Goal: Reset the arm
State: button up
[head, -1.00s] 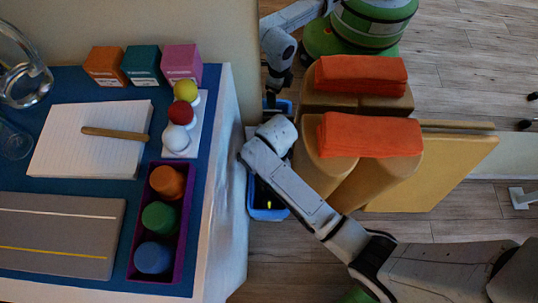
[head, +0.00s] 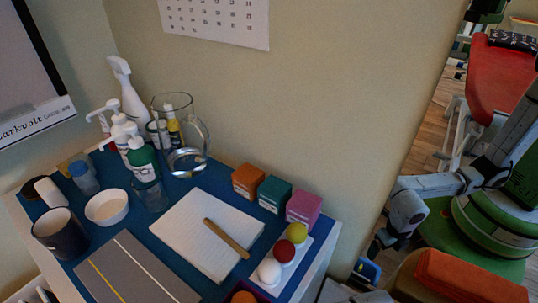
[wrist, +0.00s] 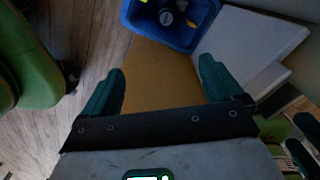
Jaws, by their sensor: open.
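My gripper (wrist: 163,78) shows in the wrist view with its two teal fingers spread wide apart. Nothing is held between them; a tan board (wrist: 160,88) shows behind the gap. A blue bin (wrist: 205,38) with small items inside lies beyond the fingertips at the top.
A blue-topped table (head: 120,207) holds a notepad (head: 190,232), bottles, a glass jug (head: 190,160), a bowl (head: 107,207), three small boxes and coloured balls. A folded orange towel (head: 470,278) lies at lower right.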

jog(key=s+d+r+n+p, duration=0.2)
jog(key=s+r+n+p, duration=0.2)
jog(key=r+p, duration=0.4)
jog(key=s+d+r+n+p, duration=0.3)
jog(key=s+r+n+p, duration=0.2)
jog(key=r, duration=1.2)
jog(key=s+d+r+n+p, duration=0.2)
jog(key=s+r+n+p, duration=0.3)
jog(key=r+p, duration=0.8)
jog(key=n, duration=0.3)
jog(key=shift+s+d+t+h, duration=0.2)
jog(key=shift+s+t+h, duration=0.1)
jog(key=shift+t, duration=0.1)
jog(key=shift+w, duration=0.1)
